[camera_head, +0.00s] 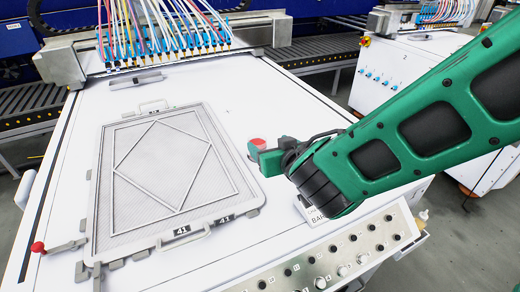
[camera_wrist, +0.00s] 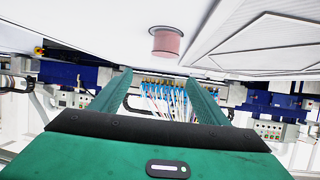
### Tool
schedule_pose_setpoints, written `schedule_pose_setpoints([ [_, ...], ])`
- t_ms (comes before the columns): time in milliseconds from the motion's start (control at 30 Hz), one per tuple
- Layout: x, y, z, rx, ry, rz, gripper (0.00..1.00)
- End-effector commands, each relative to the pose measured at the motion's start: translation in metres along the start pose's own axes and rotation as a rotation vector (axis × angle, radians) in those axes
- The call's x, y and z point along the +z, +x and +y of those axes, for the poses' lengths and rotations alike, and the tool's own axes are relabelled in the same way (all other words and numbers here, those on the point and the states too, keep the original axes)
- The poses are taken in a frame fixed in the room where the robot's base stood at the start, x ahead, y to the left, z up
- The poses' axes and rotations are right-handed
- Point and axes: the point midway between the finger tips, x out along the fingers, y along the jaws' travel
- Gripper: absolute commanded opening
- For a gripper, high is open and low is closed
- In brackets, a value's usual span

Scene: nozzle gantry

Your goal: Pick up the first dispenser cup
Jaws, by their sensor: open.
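A small pinkish-red cup (camera_head: 257,142) stands on the white table top, right of the framed screen in the head view. My gripper (camera_head: 262,157) is close to it and hides its lower part there. In the wrist view, where the scene appears upside down, the cup (camera_wrist: 166,45) shows whole, with a pale rim at one end. The two green fingers of my gripper (camera_wrist: 158,88) are spread apart with nothing between them. The cup lies above the fingertips in that picture, outside the gap.
A flat framed mesh screen (camera_head: 222,140) marked 41 lies left of the cup. A row of blue nozzles (camera_head: 165,45) with coloured hoses spans the back. A control panel (camera_head: 340,255) with knobs runs along the front edge. White table top is bare behind the cup.

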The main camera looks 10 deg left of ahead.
Motion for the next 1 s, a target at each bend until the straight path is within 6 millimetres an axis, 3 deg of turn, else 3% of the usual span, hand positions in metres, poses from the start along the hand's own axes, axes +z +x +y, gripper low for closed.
schedule_pose_setpoints([
  [300,0.001,0.042,-0.003,-0.005,-0.001,0.003,0.69],
  [567,0.002,0.059,-0.003,-0.004,-0.002,0.003,0.69],
  [1000,0.008,0.105,-0.005,-0.004,-0.001,0.003,0.69],
])
